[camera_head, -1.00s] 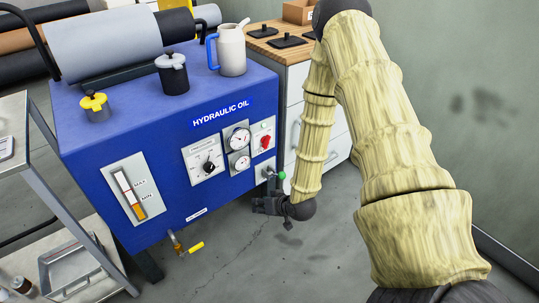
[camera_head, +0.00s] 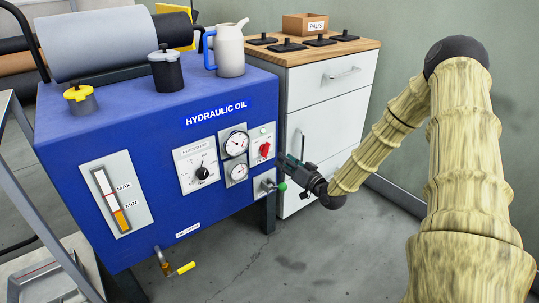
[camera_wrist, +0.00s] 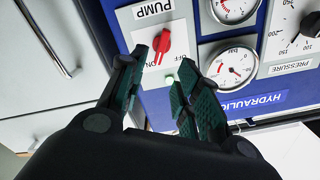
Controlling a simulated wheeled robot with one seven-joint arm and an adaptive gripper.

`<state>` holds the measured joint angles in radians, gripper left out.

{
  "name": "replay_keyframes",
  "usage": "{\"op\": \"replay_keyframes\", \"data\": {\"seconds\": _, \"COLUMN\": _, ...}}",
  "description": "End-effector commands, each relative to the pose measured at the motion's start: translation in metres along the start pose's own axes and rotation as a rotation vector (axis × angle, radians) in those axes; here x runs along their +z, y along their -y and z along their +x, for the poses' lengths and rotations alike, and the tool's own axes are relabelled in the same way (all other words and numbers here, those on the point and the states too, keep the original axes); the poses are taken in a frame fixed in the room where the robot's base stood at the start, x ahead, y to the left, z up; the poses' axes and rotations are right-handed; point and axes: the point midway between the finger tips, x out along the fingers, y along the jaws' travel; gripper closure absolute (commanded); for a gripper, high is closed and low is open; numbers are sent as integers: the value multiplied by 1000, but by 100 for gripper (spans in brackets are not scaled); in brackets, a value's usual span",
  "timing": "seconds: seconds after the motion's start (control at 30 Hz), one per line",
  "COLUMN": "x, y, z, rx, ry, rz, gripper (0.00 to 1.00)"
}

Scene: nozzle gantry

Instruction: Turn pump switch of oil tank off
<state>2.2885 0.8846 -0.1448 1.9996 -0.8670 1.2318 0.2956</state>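The blue hydraulic oil tank (camera_head: 120,165) stands at left and centre in the head view. Its red pump switch (camera_head: 265,150) is a rotary knob on a small light panel at the tank's right end. In the wrist view the red switch (camera_wrist: 161,47) sits under the PUMP label, with OFF and ON marks beside it. A green lamp (camera_wrist: 169,79) shows on the same panel. My gripper (camera_head: 287,163) is at the right of the panel. In the wrist view its fingers (camera_wrist: 164,62) are apart, with the switch framed beyond their tips. Contact cannot be judged.
A pressure dial (camera_head: 202,173) and two gauges (camera_head: 237,143) sit left of the switch. A green-tipped valve handle (camera_head: 282,187) is below it. A white cabinet (camera_head: 335,100) with a wooden top stands close behind my gripper. The floor below is clear.

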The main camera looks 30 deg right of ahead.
Motion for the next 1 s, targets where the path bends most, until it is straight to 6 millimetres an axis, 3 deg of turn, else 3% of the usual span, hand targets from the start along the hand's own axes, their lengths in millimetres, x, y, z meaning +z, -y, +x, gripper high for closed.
{"op": "replay_keyframes", "data": {"seconds": 0.5, "x": 2, "y": 0, "z": 79, "rx": -1, "ry": 2, "rz": -2, "gripper": 67}}
{"op": "replay_keyframes", "data": {"seconds": 0.7, "x": 2, "y": 1, "z": 95, "rx": -1, "ry": 3, "rz": 0, "gripper": 67}}
{"op": "replay_keyframes", "data": {"seconds": 1.0, "x": 1, "y": 1, "z": 98, "rx": 0, "ry": 2, "rz": 0, "gripper": 67}}
